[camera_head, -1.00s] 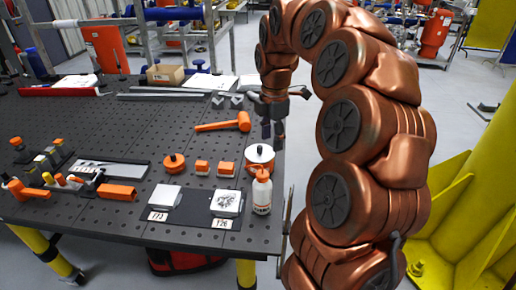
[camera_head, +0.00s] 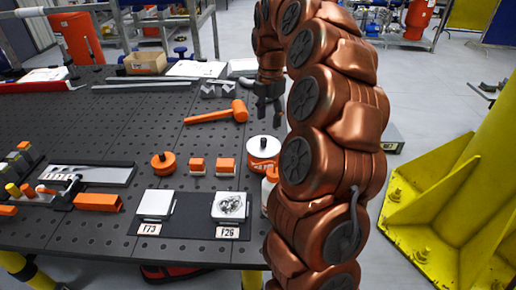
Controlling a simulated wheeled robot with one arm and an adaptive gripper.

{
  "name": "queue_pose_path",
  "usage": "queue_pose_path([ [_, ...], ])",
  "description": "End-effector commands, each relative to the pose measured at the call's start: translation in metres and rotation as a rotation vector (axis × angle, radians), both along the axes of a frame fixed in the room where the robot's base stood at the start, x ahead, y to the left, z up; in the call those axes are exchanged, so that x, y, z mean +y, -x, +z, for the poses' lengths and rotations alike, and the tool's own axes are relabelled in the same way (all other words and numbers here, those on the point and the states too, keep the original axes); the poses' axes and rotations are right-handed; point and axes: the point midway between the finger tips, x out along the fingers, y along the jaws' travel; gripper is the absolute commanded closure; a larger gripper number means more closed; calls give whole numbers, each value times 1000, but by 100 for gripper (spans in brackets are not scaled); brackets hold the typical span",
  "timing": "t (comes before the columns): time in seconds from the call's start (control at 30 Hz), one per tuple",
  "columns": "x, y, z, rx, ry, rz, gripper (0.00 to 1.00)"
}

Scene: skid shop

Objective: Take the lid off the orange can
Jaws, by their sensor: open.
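The orange can (camera_head: 263,163) stands upright near the right edge of the dark perforated table. Its pale, flat lid (camera_head: 262,144) with a small dark knob is on top. My gripper (camera_head: 268,110) points down, open, with nothing seen between its fingers. In the picture it is just above the lid and apart from it; its exact distance in depth is hard to tell.
A white bottle (camera_head: 270,186) stands in front of the can, partly hidden by my arm. An orange hammer (camera_head: 218,114), two small orange blocks, and a round orange piece (camera_head: 163,164) lie left. A yellow post base (camera_head: 440,200) stands right.

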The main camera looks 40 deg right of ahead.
Motion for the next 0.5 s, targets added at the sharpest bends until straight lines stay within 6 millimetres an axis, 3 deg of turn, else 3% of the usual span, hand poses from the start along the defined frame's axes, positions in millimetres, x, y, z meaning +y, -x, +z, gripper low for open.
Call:
queue_pose_path([
  [0.03,0,0,-10,0,0,1,48],
  [0.5,3,-1,-35,3,-1,7,48],
])
